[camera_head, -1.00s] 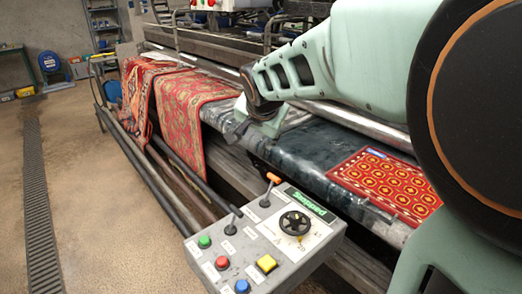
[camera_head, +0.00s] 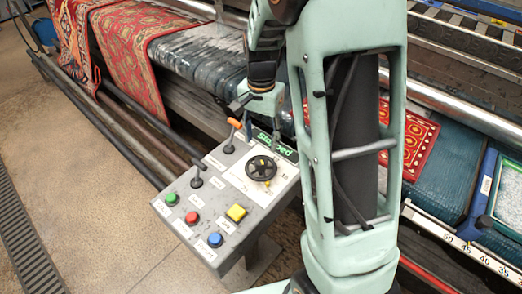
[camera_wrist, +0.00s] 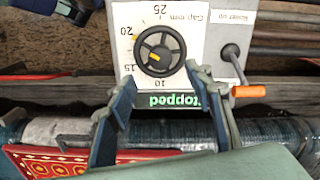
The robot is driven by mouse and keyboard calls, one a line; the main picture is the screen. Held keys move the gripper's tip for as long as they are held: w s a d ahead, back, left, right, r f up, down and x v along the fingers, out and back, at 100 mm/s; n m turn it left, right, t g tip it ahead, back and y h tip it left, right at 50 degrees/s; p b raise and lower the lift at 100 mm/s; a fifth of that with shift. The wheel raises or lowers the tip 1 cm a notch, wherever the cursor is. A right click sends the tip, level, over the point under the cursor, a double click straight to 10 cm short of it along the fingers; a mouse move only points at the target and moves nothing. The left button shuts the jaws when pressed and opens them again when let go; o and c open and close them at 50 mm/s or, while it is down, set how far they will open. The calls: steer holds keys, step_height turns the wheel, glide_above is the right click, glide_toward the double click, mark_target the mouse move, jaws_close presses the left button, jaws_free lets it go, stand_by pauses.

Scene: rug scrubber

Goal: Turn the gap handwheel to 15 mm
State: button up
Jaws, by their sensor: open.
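The gap handwheel (camera_head: 261,168) is a small black spoked wheel on the grey control box. In the wrist view the handwheel (camera_wrist: 160,51) appears upside down on a white "Gap mm" dial (camera_wrist: 186,22) marked 10, 15, 20 and 25. A yellow mark at the wheel's edge lies near the 20; another yellow patch shows close to the hub. My gripper (camera_wrist: 160,75) is open and empty, its fingers spread beside the 10 side of the wheel, apart from it as far as I can tell. In the head view my gripper (camera_head: 258,112) is above the box's far edge.
The green "Stopped" display (camera_wrist: 174,101) is between my fingers in the wrist view. An orange-tipped lever (camera_head: 234,123), a black lever (camera_head: 196,178) and coloured buttons (camera_head: 236,212) stand near the wheel. Rugs (camera_head: 130,45) hang behind; a patterned rug (camera_head: 420,145) lies right.

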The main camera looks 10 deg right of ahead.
mark_target(261, 159)
step_height(261, 159, down, 9)
steer(key=shift+r, duration=0.1)
steer(key=shift+c, duration=0.6)
steer(key=c, duration=1)
